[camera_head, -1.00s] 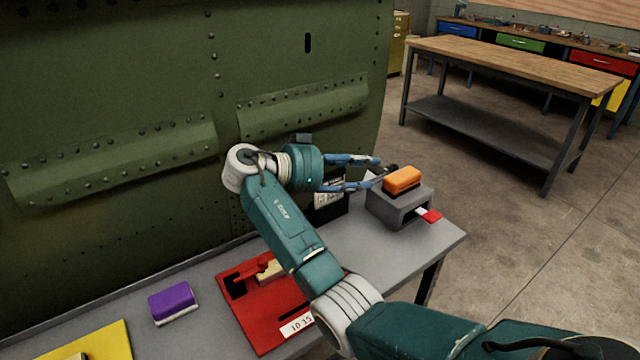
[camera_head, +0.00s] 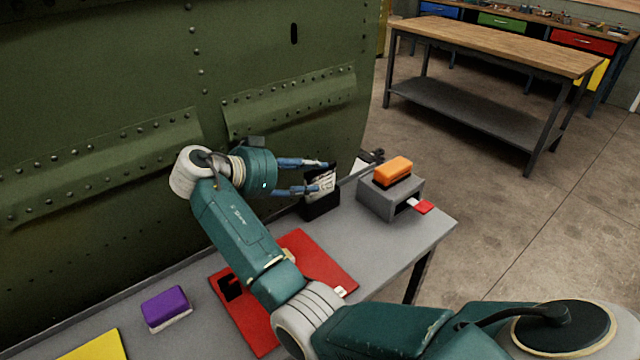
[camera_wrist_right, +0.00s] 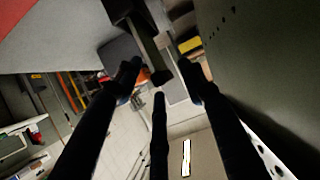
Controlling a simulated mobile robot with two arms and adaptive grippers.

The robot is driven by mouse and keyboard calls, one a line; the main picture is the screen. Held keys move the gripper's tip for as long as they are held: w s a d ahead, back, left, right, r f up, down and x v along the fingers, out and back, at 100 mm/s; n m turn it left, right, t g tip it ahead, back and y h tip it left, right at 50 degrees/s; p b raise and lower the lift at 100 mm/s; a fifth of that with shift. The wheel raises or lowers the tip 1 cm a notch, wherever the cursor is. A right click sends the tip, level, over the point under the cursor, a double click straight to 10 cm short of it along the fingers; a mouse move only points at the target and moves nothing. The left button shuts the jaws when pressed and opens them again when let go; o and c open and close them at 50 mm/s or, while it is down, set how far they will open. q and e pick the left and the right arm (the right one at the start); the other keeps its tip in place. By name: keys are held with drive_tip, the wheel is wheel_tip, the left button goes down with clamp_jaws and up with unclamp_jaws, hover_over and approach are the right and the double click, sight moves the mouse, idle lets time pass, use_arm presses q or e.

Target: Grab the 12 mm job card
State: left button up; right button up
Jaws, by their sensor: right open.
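White cards (camera_head: 322,184) stand in a black holder (camera_head: 321,208) on the grey bench, close to the green fuselage panel. Their print is too small to read, so I cannot tell which is the 12 mm job card. My right gripper (camera_head: 328,178) is open at the cards, with its blue fingers on either side of them in the head view; contact cannot be told. In the right wrist view its dark fingers (camera_wrist_right: 162,76) are spread, and no card is clearly identifiable between them. My left gripper is not in view.
A grey block (camera_head: 390,197) with an orange-topped brush (camera_head: 393,171) stands right of the holder, a red tab (camera_head: 424,207) at its side. A red board (camera_head: 318,262) lies under my right arm. A purple block (camera_head: 166,306) and yellow mat (camera_head: 97,347) are at left.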

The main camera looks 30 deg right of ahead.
sight(323, 173)
drive_tip(key=p+x, duration=0.1)
drive_tip(key=x, duration=0.3)
drive_tip(key=shift+s+d, duration=0.15)
drive_tip(key=shift+r, duration=0.1)
drive_tip(key=c, duration=0.5)
clamp_jaws()
drive_tip(key=shift+r, duration=0.1)
